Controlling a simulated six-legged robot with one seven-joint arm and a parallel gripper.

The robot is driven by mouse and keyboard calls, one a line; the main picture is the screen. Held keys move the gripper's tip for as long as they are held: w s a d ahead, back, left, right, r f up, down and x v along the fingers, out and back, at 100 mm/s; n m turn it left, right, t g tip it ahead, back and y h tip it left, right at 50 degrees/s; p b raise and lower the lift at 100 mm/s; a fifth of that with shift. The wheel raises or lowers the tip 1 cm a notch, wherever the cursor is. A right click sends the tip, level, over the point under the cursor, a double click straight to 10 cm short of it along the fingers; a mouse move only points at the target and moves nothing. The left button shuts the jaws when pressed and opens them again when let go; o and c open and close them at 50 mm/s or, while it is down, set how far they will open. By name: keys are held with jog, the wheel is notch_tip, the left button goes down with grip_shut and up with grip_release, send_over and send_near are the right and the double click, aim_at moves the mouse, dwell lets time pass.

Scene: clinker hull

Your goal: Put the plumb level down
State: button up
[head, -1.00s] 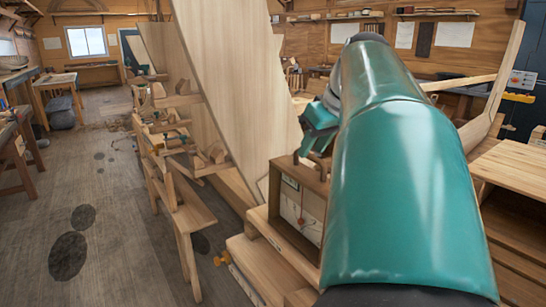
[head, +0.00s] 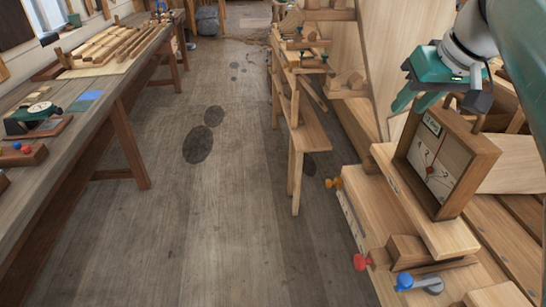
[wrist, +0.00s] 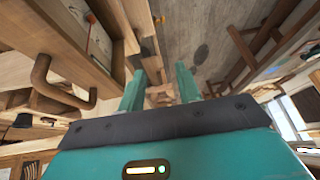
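The plumb level is a wooden box with a white dial face (head: 437,158) and a brown handle on top. It stands upright on a pale wooden ledge (head: 448,238) at the right of the head view. In the wrist view its handle (wrist: 55,88) and part of its dial (wrist: 98,45) show at the left.
Clamps with blue (head: 412,282), red (head: 361,262) and orange (head: 333,183) handles sit around the ledge. A trestle bench (head: 308,130) stands beyond it. A long workbench (head: 75,115) runs along the left. The floor between is clear.

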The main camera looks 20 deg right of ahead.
jog(key=s+a+f+n, duration=0.2)
jog(key=s+a+f, duration=0.1)
jog(key=a+f, duration=1.7)
jog(key=a, duration=0.3)
jog(key=shift+a+f, duration=0.25)
jog(key=shift+f, duration=0.1)
jog(key=shift+d, duration=0.15)
